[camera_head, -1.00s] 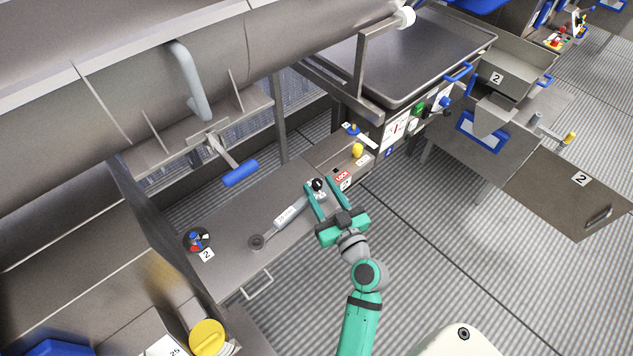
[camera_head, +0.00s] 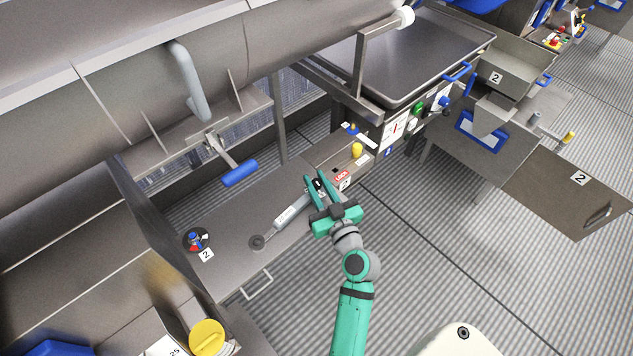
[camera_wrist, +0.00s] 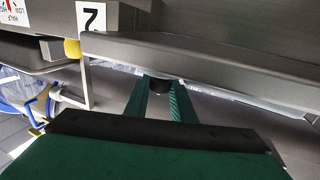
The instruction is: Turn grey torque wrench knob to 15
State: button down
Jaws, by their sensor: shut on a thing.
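In the wrist view, the dark knob (camera_wrist: 160,85) sits between the fingertips of my gripper (camera_wrist: 160,88). My gripper is shut on the knob. Its fingers partly hide the knob, and the scale numbers are too small to read.
The bench (camera_head: 235,215) carries a red and blue knob (camera_head: 195,239) beside a "2" label at the left. A yellow knob (camera_head: 356,150) and a red "LOCK" label (camera_head: 343,175) are close behind my gripper.

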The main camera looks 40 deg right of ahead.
jog(key=shift+f+m+g+h, duration=0.15)
jog(key=shift+m+g+h, duration=0.2)
jog(key=shift+m+h, duration=0.35)
jog(key=shift+f+m+g+h, duration=0.15)
jog(key=shift+m+g+h, duration=0.25)
jog(key=shift+h, duration=0.5)
jog(key=c, duration=2.5)
grip_release()
jog(key=shift+f+m+g+h, duration=0.2)
jog(key=shift+m+g+h, duration=0.35)
jog(key=shift+m+h, duration=0.4)
jog(key=shift+c, duration=0.2)
jog(key=shift+r+h, duration=0.1)
jog(key=shift+h, duration=0.45)
grip_shut()
jog(key=shift+a+r, duration=0.1)
jog(key=o, duration=1.1)
grip_release()
jog(key=shift+r, duration=0.1)
jog(key=shift+c, duration=0.2)
jog(key=shift+r, duration=0.1)
jog(key=shift+s, duration=0.1)
jog(key=v, duration=1)
jog(key=shift+s+a, duration=0.2)
jog(key=shift+a, duration=0.1)
